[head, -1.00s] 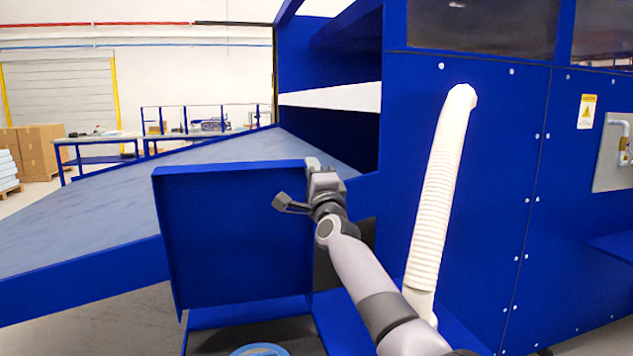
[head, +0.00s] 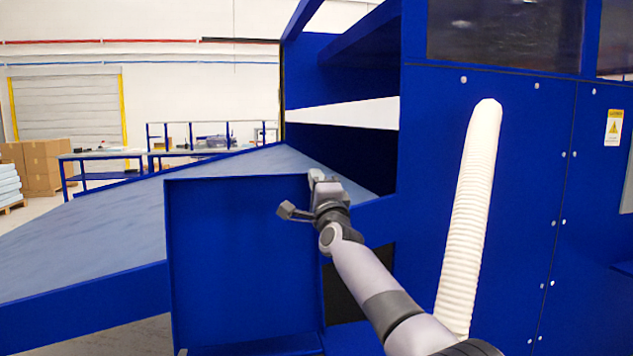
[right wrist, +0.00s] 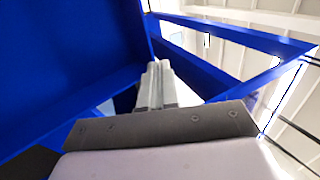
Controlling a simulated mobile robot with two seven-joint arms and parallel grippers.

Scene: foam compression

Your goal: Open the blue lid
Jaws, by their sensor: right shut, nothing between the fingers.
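The blue lid (head: 243,262) stands raised and upright in the head view, in front of the sloping grey conveyor. My right gripper (head: 313,178) is at the lid's upper right corner, with its fingers closed and nothing between them. In the right wrist view the closed fingers (right wrist: 157,85) point away beside a large blue panel (right wrist: 65,60). I cannot tell whether the gripper touches the lid. My left gripper is not in view.
The sloping conveyor surface (head: 120,230) lies behind the lid. The tall blue machine body (head: 520,200) with a white ribbed hose (head: 470,210) stands close on the right of my right arm. Workbenches (head: 100,158) and cardboard boxes (head: 42,165) are far back left.

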